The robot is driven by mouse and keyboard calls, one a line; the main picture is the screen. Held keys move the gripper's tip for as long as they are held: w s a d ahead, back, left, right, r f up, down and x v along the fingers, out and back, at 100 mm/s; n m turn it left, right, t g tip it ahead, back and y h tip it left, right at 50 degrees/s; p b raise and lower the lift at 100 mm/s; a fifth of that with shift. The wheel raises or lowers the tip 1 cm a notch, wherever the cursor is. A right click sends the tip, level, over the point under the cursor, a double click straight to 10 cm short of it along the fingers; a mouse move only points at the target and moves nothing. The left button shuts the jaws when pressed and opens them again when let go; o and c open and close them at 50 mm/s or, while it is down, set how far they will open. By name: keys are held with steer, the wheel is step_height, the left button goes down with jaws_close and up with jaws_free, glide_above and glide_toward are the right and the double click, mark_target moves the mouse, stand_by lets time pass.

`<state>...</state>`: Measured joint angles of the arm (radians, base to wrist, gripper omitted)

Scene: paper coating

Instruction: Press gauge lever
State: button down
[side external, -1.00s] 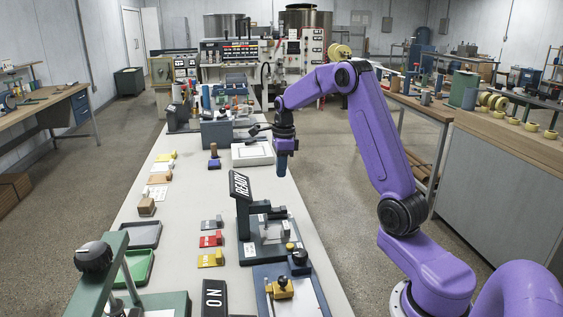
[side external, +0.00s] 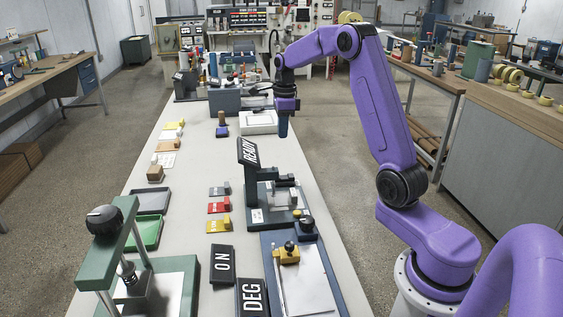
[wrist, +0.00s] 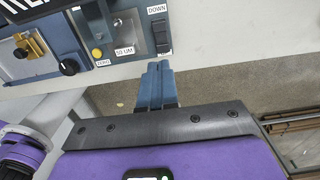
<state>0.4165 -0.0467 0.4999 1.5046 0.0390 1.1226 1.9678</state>
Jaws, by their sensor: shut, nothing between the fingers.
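The gauge (side external: 272,212) stands on the bench, a dark blue base with a dark upright bearing a READY sign (side external: 248,153). In the wrist view, its blue-grey base (wrist: 131,63) shows with a yellow ZERO button (wrist: 97,53) and a label reading 50 UM. A dark lever (wrist: 160,35) sits beside the DOWN label at the base's right end. My gripper (side external: 283,135) is above and beyond the gauge in the side view. In the wrist view, my gripper's blue fingers (wrist: 158,68) are shut together, empty, just below the lever end in the picture and apart from it.
A blue board with a white sheet (side external: 305,280) and a brass-coloured block (side external: 287,255) lies in front of the gauge. Grey, red and yellow tabs (side external: 218,206) lie to its left. A green press (side external: 130,265) stands front left. The bench's right edge is close.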

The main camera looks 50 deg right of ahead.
mark_target(286, 176)
steer(key=shift+w+a, duration=0.15)
steer(key=shift+f, duration=0.1)
steer(key=f, duration=1.3)
steer(key=shift+w+a+f, duration=0.2)
steer(key=shift+f, duration=0.2)
steer(key=shift+w+a+f+g, duration=0.1)
steer(key=shift+a+f+g, duration=0.15)
steer(key=shift+f+g, duration=0.1)
steer(key=shift+d+f+h, duration=0.1)
steer(key=shift+d+h, duration=0.05)
steer(key=shift+h, duration=0.15)
steer(key=shift+s, duration=0.2)
steer(key=shift+s+d, duration=0.65)
steer(key=shift+d, duration=0.05)
steer(key=shift+r, duration=0.2)
